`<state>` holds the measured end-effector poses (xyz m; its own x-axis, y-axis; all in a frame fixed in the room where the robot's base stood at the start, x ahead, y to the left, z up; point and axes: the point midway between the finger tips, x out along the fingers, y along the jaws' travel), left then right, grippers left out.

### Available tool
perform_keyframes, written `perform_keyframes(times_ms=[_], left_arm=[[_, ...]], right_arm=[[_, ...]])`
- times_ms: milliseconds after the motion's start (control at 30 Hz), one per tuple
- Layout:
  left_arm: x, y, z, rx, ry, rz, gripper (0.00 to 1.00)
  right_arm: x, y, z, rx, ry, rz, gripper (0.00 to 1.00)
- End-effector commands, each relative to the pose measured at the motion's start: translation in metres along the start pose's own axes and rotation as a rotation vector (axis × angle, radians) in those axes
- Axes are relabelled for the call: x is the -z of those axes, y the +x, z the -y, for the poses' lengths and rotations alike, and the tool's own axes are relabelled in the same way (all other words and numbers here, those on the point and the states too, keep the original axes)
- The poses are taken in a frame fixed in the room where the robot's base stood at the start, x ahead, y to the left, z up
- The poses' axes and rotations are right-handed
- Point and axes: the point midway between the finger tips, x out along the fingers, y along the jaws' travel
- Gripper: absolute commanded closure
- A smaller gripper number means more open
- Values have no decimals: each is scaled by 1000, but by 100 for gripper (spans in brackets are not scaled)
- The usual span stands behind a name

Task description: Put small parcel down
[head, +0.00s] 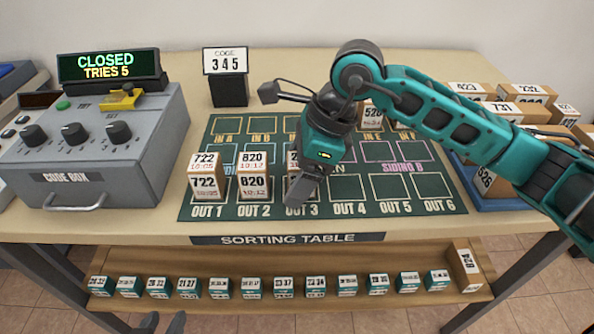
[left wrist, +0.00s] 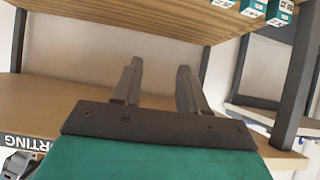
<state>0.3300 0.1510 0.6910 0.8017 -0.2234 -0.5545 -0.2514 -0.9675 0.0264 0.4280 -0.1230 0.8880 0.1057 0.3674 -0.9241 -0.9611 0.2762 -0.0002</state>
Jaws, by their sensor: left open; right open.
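My right gripper (head: 301,188) reaches down over the OUT 3 square of the green sorting mat (head: 330,208). It is open. A small parcel (head: 292,160) with a white label stands there, mostly hidden behind the gripper, so I cannot tell whether they touch. Parcel 722 (head: 206,185) stands on OUT 1 and parcel 820 (head: 252,185) on OUT 2.
The grey code box (head: 95,150) stands at the left, its display (head: 108,65) reading CLOSED, TRIES 5. A code stand (head: 226,75) shows 345. A blue tray (head: 500,203) with parcels is at the right. The lower shelf (head: 330,260) holds several small boxes. OUT 4 and OUT 5 are clear.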

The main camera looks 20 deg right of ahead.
Motion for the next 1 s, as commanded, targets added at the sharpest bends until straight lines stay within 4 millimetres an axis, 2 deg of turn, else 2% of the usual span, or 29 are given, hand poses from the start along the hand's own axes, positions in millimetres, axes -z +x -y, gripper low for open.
perform_keyframes(times_ms=[167, 267, 500, 700, 833, 1000], left_arm=[[3, -2, 0, 0, 1, -2, 57], [4, -3, 0, 1, 1, -4, 57], [2, -5, 2, 6, 3, 5, 57], [0, -8, 4, 11, 2, 11, 57], [-1, -8, 5, 14, 2, 12, 57], [-1, -8, 6, 15, 3, 12, 57]], right_arm=[[-2, -8, 1, 2, 0, 1, 22], [-2, -26, 1, 5, -1, 2, 22], [-2, -79, 1, 6, -1, 1, 22], [-2, -111, 0, 3, 0, 1, 22], [-1, -121, 0, 1, 0, 0, 22], [-1, -123, 0, 0, 0, 0, 22]])
